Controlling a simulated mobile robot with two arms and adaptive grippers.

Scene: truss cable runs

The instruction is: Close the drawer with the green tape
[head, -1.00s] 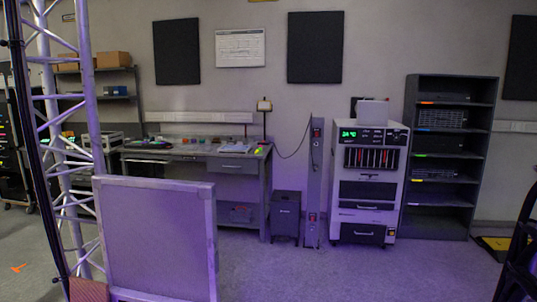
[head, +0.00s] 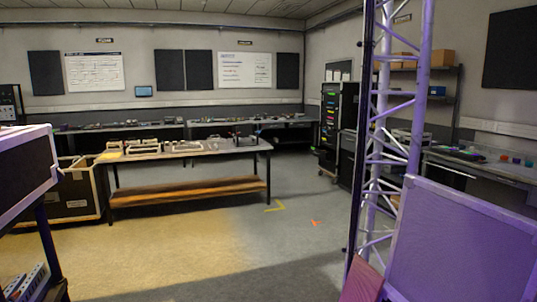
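I see no drawer with green tape in the head view now. The long workbench (head: 500,179) at the right is cut off by the frame edge and partly hidden behind a framed grey panel (head: 462,245). No drawer front shows on its visible part. Neither of my grippers is in view.
A lattice truss (head: 390,130) stands at the right, beside the panel. A table (head: 190,157) with a lower wooden shelf is left of centre, near a black case (head: 75,198). A dark rack (head: 338,115) stands farther back. The middle floor (head: 270,240) is clear.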

